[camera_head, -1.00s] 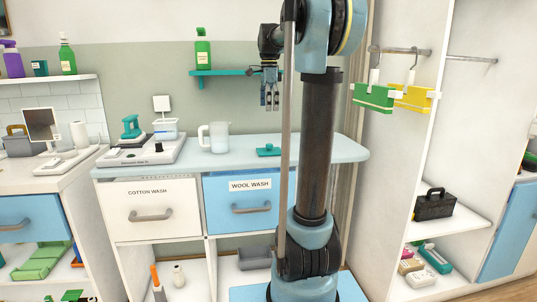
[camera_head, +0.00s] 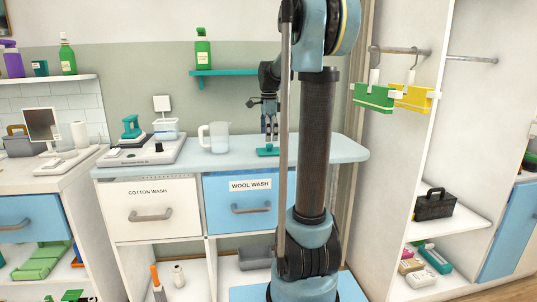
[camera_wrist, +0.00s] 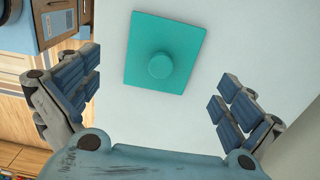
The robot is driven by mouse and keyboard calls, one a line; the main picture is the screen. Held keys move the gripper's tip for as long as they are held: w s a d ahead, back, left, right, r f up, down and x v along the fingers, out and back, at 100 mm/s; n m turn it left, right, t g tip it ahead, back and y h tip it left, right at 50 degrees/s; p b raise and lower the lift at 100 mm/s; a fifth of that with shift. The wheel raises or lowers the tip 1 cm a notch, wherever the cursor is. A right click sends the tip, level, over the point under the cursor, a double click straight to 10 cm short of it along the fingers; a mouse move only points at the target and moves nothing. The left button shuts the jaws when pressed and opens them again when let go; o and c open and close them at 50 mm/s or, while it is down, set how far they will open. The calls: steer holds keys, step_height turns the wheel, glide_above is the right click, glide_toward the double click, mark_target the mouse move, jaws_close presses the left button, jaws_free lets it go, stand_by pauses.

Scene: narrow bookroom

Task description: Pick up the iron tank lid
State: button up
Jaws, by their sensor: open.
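The iron tank lid (camera_wrist: 148,35) is a flat teal rectangle with a round knob (camera_wrist: 160,65) in its middle. It lies on the light blue counter, ahead of and between my fingers in the wrist view. In the head view the lid (camera_head: 267,152) is on the counter's right part, directly under my gripper (camera_head: 271,135). My gripper is open and empty, with its fingertips just above the lid. In the wrist view the fingers of my gripper (camera_wrist: 160,98) stand wide apart, one on each side. The head view does not show whether the fingertips touch the lid.
A clear pitcher (camera_head: 216,137) stands left of the lid. Left of it is a grey station with a teal iron (camera_head: 132,127) and a clear tank (camera_head: 166,128). A teal shelf (camera_head: 232,72) with a green bottle is on the wall above. The counter (camera_head: 235,158) around the lid is clear.

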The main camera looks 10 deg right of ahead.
mark_target(269, 146)
steer(key=shift+w+d+f, duration=0.15)
steer(key=shift+f, duration=2.45)
steer(key=c, duration=1.2)
